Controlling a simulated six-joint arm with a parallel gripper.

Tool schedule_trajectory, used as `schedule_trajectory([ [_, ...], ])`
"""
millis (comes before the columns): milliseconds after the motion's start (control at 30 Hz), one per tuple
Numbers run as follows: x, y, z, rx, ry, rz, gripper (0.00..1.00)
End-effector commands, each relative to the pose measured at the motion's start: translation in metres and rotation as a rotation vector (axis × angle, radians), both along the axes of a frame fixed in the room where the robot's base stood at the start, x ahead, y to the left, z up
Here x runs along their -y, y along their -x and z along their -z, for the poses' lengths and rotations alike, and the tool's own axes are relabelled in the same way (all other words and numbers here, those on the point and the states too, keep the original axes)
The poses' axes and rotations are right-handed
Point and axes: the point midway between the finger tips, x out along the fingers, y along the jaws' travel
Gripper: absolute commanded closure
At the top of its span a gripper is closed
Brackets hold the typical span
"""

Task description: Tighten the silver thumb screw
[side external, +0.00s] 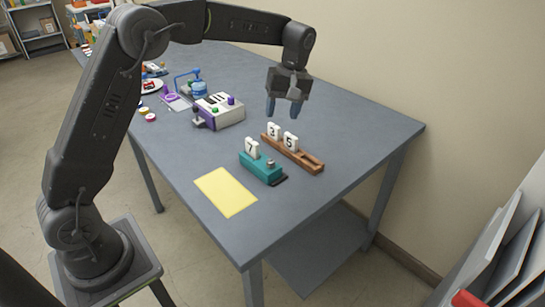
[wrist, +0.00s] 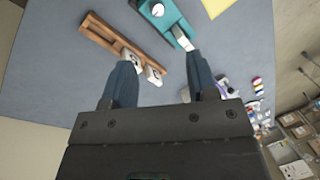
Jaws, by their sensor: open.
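The silver thumb screw (side external: 271,163) stands on top of a teal block (side external: 258,171), near its right end. In the wrist view the screw (wrist: 158,10) shows at the top edge, on the teal block (wrist: 175,22). A white tile marked 7 (side external: 252,148) stands upright in the block's left part. My gripper (side external: 283,108) is open and empty, above the table and behind the block, well apart from the screw. In the wrist view its two fingers (wrist: 160,64) point toward the table with a gap between them.
A wooden rack (side external: 308,161) with white tiles 3 and 5 stands close behind the block. A yellow sheet (side external: 226,191) lies in front. A white and purple box (side external: 220,111) with knobs stands farther left. The table's right part (side external: 370,130) is clear.

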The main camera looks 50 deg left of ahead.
Motion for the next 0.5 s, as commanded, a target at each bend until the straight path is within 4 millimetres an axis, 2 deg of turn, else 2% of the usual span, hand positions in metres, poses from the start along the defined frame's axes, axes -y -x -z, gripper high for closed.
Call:
schedule_trajectory([
  [33,-0.002,-0.006,0.008,-0.014,-0.006,-0.025,0.47],
  [167,-0.004,-0.011,0.017,-0.031,-0.015,-0.06,0.47],
  [367,-0.006,-0.008,0.036,-0.035,-0.015,-0.065,0.47],
  [500,-0.009,-0.002,0.062,-0.035,-0.015,-0.065,0.47],
])
